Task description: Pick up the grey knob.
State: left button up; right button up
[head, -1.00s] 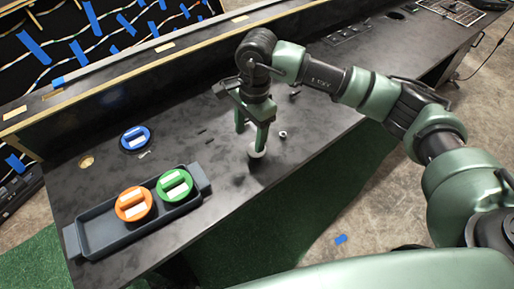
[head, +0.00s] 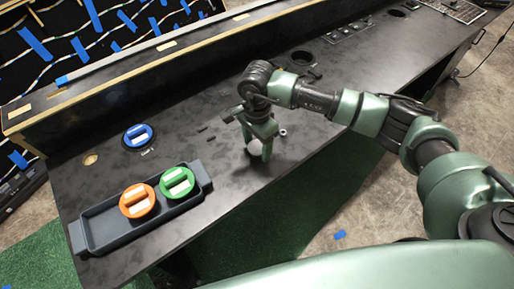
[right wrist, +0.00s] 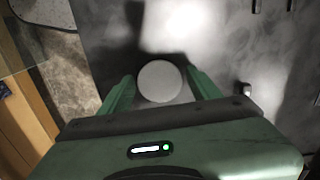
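The grey knob (head: 254,149) is a pale round disc on the black console, near its front edge. It also shows in the right wrist view (right wrist: 160,81), between the fingertips. My right gripper (head: 257,148) points down over it, with green fingers on either side. In the right wrist view the right gripper (right wrist: 161,80) is open, with a small gap between each finger and the knob. In the head view a finger stands partly in front of the knob. My left gripper is not in view.
A dark tray (head: 95,236) on the left holds an orange knob (head: 137,201) and a green knob (head: 177,182). A blue knob (head: 137,135) sits behind it. A small ring-shaped part (head: 283,132) lies right of my gripper. A raised ledge runs along the back.

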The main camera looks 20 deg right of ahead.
jog(key=c, duration=1.1)
jog(key=shift+c, duration=0.2)
jog(key=shift+r, duration=0.15)
